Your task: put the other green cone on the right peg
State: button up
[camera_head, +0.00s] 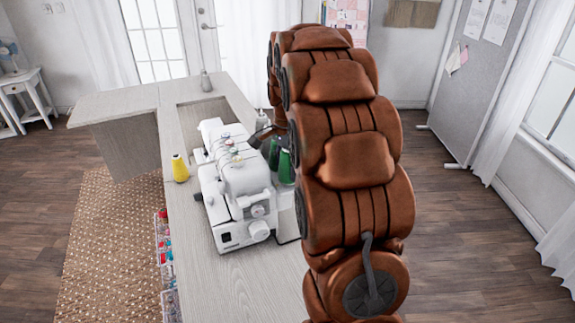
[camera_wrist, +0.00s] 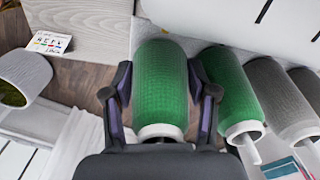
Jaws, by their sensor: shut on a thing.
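My gripper (camera_wrist: 163,110) is shut on a green cone (camera_wrist: 160,80), with one dark finger on each side near its white-rimmed end. A second green cone (camera_wrist: 228,90) is close beside it on the right in the wrist view; a pale rod shows at its white end. In the head view, green cones (camera_head: 286,167) show behind the white sewing machine (camera_head: 232,180), partly hidden by my arm. I cannot tell there which one is held. The right peg cannot be made out, and I cannot tell whether the held cone touches a peg.
Grey cones (camera_wrist: 279,98) stand to the right of the second green cone. The front tabletop is clear.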

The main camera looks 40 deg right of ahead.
jog(key=o, duration=1.3)
jog(key=shift+c, duration=0.2)
notch_tip(320, 180, up, 12)
notch_tip(320, 180, up, 9)
jog(key=p, duration=0.5)
dwell(0.3)
